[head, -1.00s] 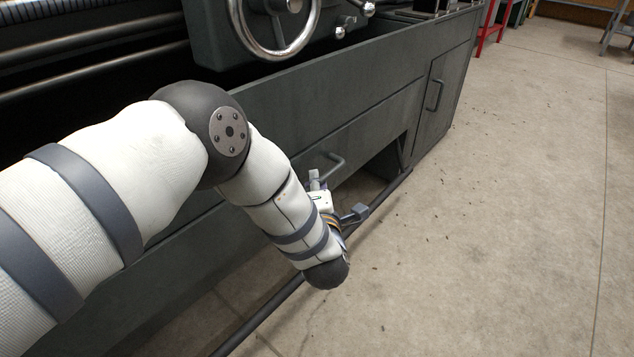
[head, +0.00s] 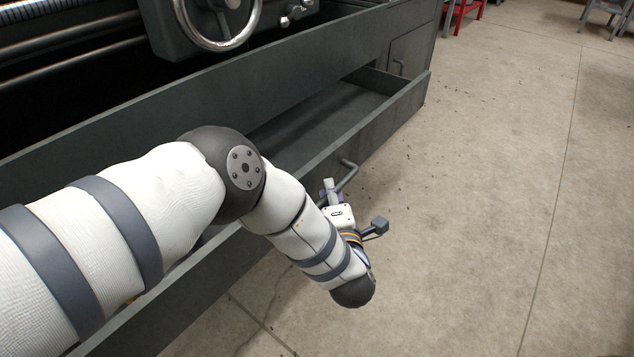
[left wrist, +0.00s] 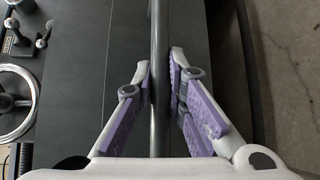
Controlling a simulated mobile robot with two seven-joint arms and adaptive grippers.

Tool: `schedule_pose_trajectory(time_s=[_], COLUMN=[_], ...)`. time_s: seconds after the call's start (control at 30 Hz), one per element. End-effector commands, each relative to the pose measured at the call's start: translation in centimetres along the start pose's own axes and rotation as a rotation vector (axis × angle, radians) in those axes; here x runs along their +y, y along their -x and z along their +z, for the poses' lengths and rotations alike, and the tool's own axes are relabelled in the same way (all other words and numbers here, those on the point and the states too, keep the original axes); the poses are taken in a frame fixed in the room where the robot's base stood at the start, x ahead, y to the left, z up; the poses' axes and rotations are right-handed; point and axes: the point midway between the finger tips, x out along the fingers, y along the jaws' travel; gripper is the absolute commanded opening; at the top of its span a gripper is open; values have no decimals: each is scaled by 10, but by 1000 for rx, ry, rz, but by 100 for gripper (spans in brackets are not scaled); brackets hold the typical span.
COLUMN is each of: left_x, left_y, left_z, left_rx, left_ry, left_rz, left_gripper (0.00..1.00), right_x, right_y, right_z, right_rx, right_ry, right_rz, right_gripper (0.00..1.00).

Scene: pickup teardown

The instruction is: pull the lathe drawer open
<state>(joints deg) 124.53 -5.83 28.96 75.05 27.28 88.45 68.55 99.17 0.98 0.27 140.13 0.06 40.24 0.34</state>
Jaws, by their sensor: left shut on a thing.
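The lathe drawer (head: 390,132) is a long dark grey drawer under the lathe. In the head view it stands out from the cabinet, with part of its dark, empty-looking inside showing. Its bar handle (head: 348,174) is on the front face. My left gripper (head: 331,190) is at the handle, its fingers partly hidden by the wrist. In the left wrist view the handle bar (left wrist: 159,35) runs between the purple-padded fingers of the left gripper (left wrist: 161,82), which are shut on it. My left arm covers the near part of the drawer. My right gripper is in neither view.
The lathe handwheel (head: 216,20) and small levers (head: 295,14) stand above the drawer. A cabinet door (head: 408,52) is beyond its far end. The concrete floor (head: 480,200) to the right is clear. A red stand (head: 464,10) is at the back.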

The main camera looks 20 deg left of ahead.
Motion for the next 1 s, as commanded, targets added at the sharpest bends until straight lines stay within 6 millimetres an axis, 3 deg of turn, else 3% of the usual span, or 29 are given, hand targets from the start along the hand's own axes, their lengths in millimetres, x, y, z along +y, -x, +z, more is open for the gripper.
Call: schedule_pose_trajectory(time_s=[0.2,0.63,0.67,0.73,1.0], left_x=[-3,-4,-4,-4,-4], left_y=[11,12,12,12,12], left_z=[10,12,12,12,12], left_rx=[2,2,2,2,2], left_ry=[2,2,2,2,1], left_rz=[0,0,0,0,0], left_gripper=[0,0,17,33,33], right_x=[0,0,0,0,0], right_y=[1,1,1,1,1], right_z=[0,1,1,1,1], right_rx=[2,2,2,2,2], right_ry=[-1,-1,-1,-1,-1], right_rz=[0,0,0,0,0], right_gripper=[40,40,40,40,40])
